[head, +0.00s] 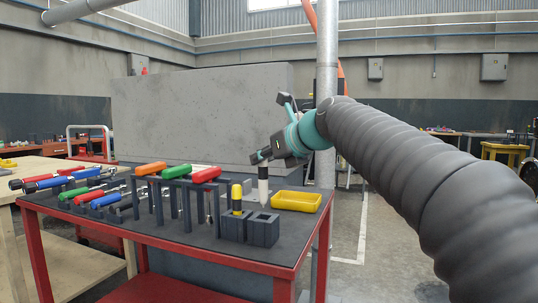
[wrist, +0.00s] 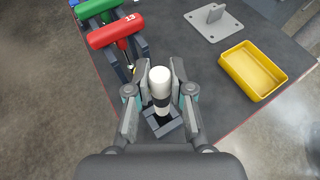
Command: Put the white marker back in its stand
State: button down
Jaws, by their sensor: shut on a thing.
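The white marker (head: 263,186) hangs upright below my gripper (head: 268,157) in the head view. In the wrist view the marker (wrist: 159,84) shows a white top and a black band between the fingers of my gripper (wrist: 160,92), which are shut on it. A dark square stand (head: 263,230) with an open top is directly beneath the marker; the tip appears at or just above its opening. In the wrist view the stand (wrist: 164,129) lies under the marker's lower end, partly hidden by it and the fingers.
A yellow-and-black marker (head: 237,198) stands in the neighbouring dark holder (head: 233,226). A yellow tray (head: 297,201) lies to the right. A rack with red (head: 205,174), green and orange-handled tools is to the left. A grey plate (wrist: 212,24) lies beyond the stand.

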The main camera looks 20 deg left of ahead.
aim_at(266, 191)
jog(key=shift+d+f, duration=0.1)
jog(key=shift+f, duration=0.95)
jog(key=shift+f+b, duration=1.8)
jog(key=shift+f, duration=1.2)
jog(key=shift+c, duration=2.4)
grip_release()
jog(key=shift+p+v, duration=0.35)
jog(key=shift+v, duration=1.45)
jog(key=shift+p+v, duration=0.4)
jog(key=shift+v, duration=2.55)
